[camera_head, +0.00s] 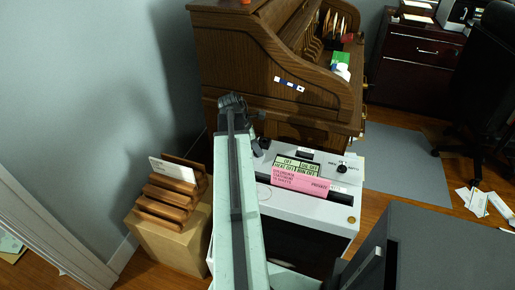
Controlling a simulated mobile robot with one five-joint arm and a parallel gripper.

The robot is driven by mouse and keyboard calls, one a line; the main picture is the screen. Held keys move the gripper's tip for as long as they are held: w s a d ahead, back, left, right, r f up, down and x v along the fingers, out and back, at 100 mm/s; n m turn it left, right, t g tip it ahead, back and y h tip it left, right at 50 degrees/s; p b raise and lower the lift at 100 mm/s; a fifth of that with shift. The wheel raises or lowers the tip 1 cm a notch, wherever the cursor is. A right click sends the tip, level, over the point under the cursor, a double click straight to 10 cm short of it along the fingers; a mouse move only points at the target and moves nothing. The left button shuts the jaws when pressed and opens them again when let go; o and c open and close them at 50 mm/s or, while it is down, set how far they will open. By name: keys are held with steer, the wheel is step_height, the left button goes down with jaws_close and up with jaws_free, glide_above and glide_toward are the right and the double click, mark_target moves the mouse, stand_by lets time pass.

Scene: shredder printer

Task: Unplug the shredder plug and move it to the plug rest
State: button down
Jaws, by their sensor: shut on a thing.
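The shredder (308,211) is a pale grey box with a dark front, standing right of my arm. Its top carries green labels, a pink label and a black knob. My pale green arm reaches up the middle of the picture and covers the shredder's left side. My gripper (232,103) is at the dark far end of the arm, in front of the wooden desk. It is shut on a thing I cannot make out. Its fingertips are too small and dark to see clearly. I cannot pick out the shredder plug, its socket or the plug rest.
A wooden roll-top desk (235,53) stands behind my gripper. A wooden letter rack (170,207) sits on a tan box (167,242) at left, near the wall. A dark grey cabinet (445,245) is at lower right. Papers lie on the floor at right, by a black chair (490,80).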

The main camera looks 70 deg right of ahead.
steer(key=shift+f+b, duration=0.35)
steer(key=shift+f, duration=0.1)
steer(key=c, duration=1.1)
jaws_free()
steer(key=p+v, duration=0.7)
steer(key=v, duration=0.1)
